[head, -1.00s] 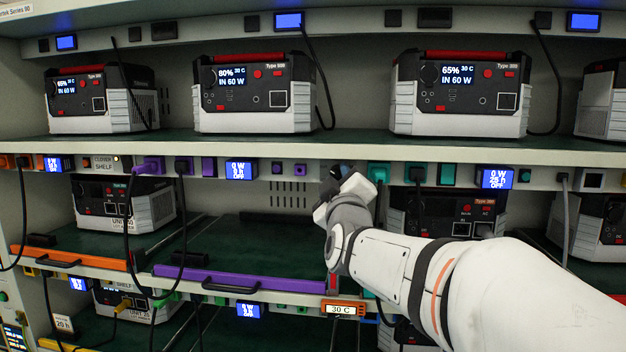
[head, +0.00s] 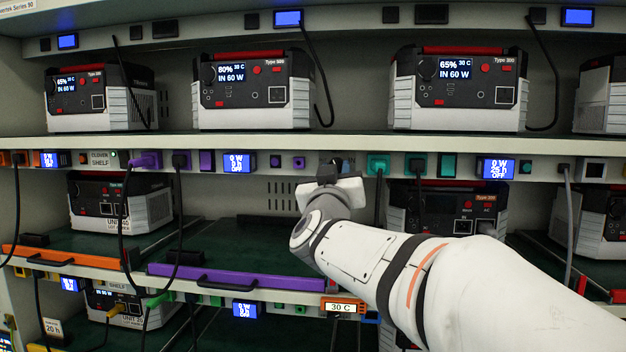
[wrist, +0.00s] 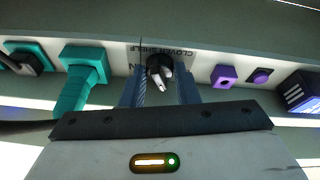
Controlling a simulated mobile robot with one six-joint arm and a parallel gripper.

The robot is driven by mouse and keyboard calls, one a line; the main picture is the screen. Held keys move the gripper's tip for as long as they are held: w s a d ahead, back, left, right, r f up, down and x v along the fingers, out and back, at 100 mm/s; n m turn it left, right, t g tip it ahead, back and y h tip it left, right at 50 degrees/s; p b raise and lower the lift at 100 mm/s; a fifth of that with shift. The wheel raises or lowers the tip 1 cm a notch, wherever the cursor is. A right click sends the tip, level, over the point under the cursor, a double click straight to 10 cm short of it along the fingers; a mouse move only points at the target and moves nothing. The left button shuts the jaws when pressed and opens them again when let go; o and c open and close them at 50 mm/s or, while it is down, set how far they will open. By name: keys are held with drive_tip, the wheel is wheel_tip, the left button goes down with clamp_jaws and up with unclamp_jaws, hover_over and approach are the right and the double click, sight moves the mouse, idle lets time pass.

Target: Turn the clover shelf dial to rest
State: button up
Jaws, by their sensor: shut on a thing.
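The clover shelf dial (wrist: 157,66) is a dark round knob with a pale pointer in the wrist view, beneath an upside-down "CLOVER SHELF" label (wrist: 165,49). The pointer slants down and slightly right in that picture. My gripper (wrist: 160,88) has its two blue-grey fingers on either side of the knob and is shut on it. In the head view my gripper (head: 328,172) is at the middle shelf's front strip, and mostly hides the dial. A similar "CLOVER SHELF" plate (head: 101,158) with a small light sits farther left on the strip.
Teal plugs (head: 378,163) with cables sit just right of my gripper; a teal plug also shows close by in the wrist view (wrist: 84,66). Purple sockets (head: 276,162) and a "0 W, 0 h, OFF" display (head: 237,162) are left. A purple-fronted tray (head: 235,279) lies below.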

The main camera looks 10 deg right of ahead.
drive_tip(key=shift+w+a+f+m+g+h, duration=0.1)
drive_tip(key=shift+m+g+h, duration=0.35)
drive_tip(key=shift+m, duration=1.05)
drive_tip(key=shift+a+m+g+h, duration=0.1)
drive_tip(key=shift+m+g+h, duration=0.15)
drive_tip(key=shift+m+h, duration=0.85)
drive_tip(key=shift+m+y, duration=0.25)
drive_tip(key=shift+m, duration=0.25)
drive_tip(key=o, duration=0.7)
drive_tip(key=b+v, duration=0.2)
drive_tip(key=v, duration=0.5)
drive_tip(key=shift+s+a+f, duration=0.1)
drive_tip(key=shift+s+a, duration=0.05)
drive_tip(key=shift+s, duration=0.2)
